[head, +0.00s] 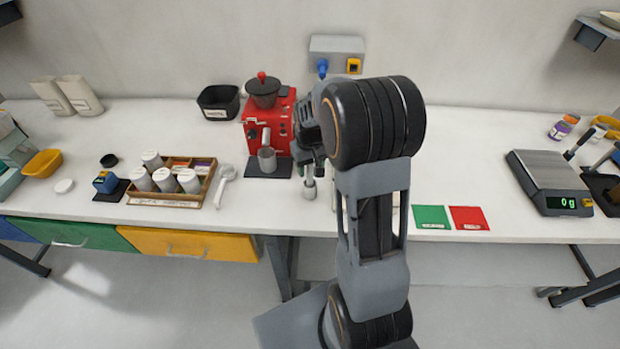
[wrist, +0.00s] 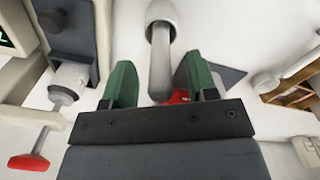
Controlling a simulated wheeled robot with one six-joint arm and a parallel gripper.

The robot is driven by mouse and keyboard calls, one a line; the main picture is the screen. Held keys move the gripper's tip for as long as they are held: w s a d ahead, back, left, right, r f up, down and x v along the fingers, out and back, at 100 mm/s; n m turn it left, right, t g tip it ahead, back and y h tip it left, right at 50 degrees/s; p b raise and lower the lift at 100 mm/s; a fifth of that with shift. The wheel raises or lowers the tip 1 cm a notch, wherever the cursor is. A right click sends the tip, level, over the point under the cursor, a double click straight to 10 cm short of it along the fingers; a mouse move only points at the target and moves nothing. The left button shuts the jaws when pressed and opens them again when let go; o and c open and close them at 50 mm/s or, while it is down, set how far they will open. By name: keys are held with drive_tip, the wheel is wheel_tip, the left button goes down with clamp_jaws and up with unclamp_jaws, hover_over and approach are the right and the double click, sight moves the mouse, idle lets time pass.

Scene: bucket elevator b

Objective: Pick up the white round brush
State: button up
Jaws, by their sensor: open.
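A pale, upright round-ended piece (head: 309,189), which looks like the white round brush, is below my gripper in the head view. In the wrist view its grey-white handle (wrist: 160,70) lies between the two fingers, with the wider round end (wrist: 162,14) beyond the tips. My gripper (head: 307,150) is open, with its green fingers (wrist: 160,82) on either side of the handle. I cannot tell whether either finger touches it. My arm hides part of the bench behind it.
A red grinder (head: 270,128) stands just left of my gripper. A wooden tray (head: 165,201) with white canisters and a white long-handled tool (head: 225,182) lie further left. Green (head: 432,217) and red (head: 469,218) cards and a scale (head: 548,180) are right.

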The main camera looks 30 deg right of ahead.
drive_tip(key=shift+f, duration=0.75)
clamp_jaws()
drive_tip(key=shift+r, duration=0.15)
